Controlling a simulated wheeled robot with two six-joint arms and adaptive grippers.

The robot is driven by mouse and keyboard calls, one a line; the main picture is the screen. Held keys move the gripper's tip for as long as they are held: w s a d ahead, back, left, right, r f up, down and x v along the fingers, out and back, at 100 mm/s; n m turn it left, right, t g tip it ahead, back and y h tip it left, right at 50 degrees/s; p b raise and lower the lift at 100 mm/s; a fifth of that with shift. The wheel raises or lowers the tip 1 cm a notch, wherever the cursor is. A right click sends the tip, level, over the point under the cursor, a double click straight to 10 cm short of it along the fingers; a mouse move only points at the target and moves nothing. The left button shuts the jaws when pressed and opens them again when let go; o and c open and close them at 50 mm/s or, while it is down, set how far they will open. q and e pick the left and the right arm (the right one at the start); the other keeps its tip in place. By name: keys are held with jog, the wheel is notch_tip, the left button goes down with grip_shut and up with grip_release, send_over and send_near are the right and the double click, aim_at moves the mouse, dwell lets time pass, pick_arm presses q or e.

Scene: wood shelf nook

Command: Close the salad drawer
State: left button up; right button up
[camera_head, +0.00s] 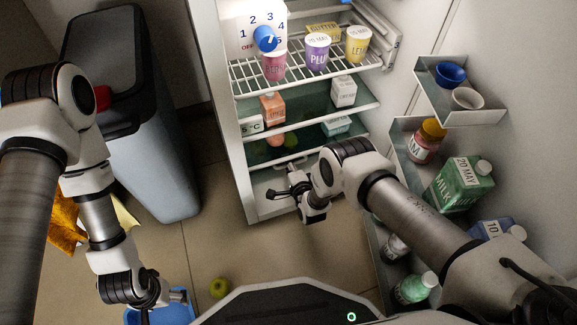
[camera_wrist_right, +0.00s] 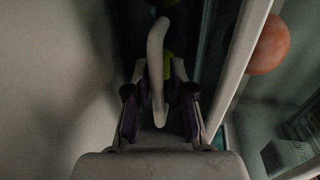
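The fridge stands open, and its low compartment (camera_head: 264,184) is pale, with my right gripper (camera_head: 288,192) in front of it. I cannot tell clearly how far the salad drawer stands out, as my right arm hides part of that area. In the right wrist view, a pale curved bar, likely a handle (camera_wrist_right: 157,62), runs between the two fingers of my right gripper (camera_wrist_right: 158,92). The fingers are apart, with gaps on both sides of the bar. My left gripper (camera_head: 146,310) hangs at the bottom left over a blue container; its fingertips are barely visible.
Shelves above hold cups, cartons and a white dial box (camera_head: 258,28). The open door on the right carries bowls (camera_head: 450,74), a jar (camera_head: 427,140) and a milk carton (camera_head: 460,184). A grey bin (camera_head: 165,150) stands left. A green apple (camera_head: 220,287) lies on the floor.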

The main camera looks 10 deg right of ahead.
dwell(0.3)
jog(key=v, duration=1.2)
